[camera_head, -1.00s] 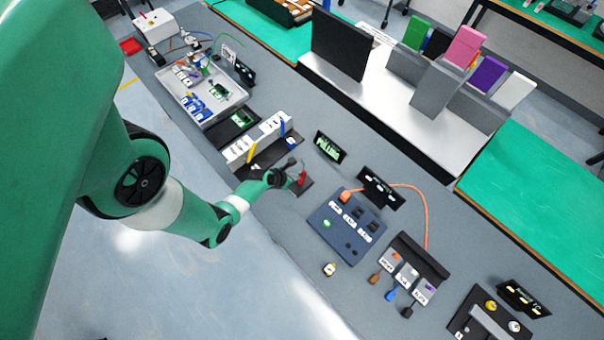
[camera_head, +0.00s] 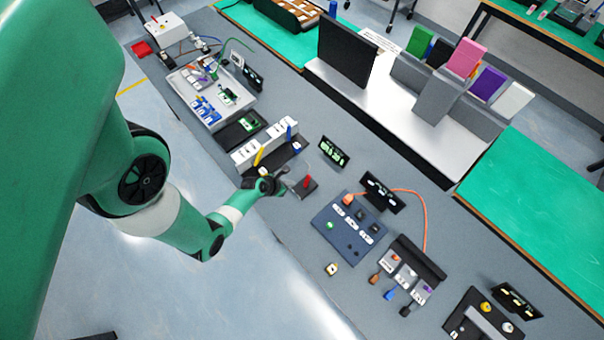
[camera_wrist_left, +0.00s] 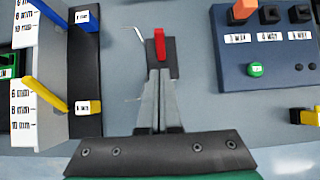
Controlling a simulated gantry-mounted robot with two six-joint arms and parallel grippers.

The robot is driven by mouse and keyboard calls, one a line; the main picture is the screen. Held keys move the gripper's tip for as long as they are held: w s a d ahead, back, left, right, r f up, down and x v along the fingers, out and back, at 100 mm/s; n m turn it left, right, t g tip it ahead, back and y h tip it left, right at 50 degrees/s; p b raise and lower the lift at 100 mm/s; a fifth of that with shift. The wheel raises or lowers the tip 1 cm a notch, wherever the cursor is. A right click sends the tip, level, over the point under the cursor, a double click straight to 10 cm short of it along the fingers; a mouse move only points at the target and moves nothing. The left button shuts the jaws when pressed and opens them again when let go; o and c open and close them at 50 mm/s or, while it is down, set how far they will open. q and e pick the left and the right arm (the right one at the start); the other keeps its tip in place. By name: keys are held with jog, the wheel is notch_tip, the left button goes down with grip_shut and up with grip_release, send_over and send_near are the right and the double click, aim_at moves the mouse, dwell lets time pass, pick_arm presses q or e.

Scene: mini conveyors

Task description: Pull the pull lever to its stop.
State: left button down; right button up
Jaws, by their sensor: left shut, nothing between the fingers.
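My left gripper (camera_head: 286,187) is shut and empty, low over the bench on the near left side of the lever. Its closed fingers (camera_wrist_left: 158,76) point at the handle; whether they touch it I cannot tell. My right gripper is not in view.
A small black display (camera_head: 334,151) with green text stands behind the lever. A white block rack (camera_wrist_left: 30,70) with yellow and blue levers is at left. A blue button panel (camera_wrist_left: 262,50) is at right. Bare bench lies between lever and panel.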

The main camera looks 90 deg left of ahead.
pick_arm(q)
notch_tip(320, 180, up, 7)
jog(key=s+d+p, duration=0.1)
jog(key=s+p, duration=0.1)
jog(key=shift+d, duration=0.4)
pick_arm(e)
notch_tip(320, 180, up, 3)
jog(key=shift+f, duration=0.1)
pick_arm(q)
jog(key=shift+f, duration=0.1)
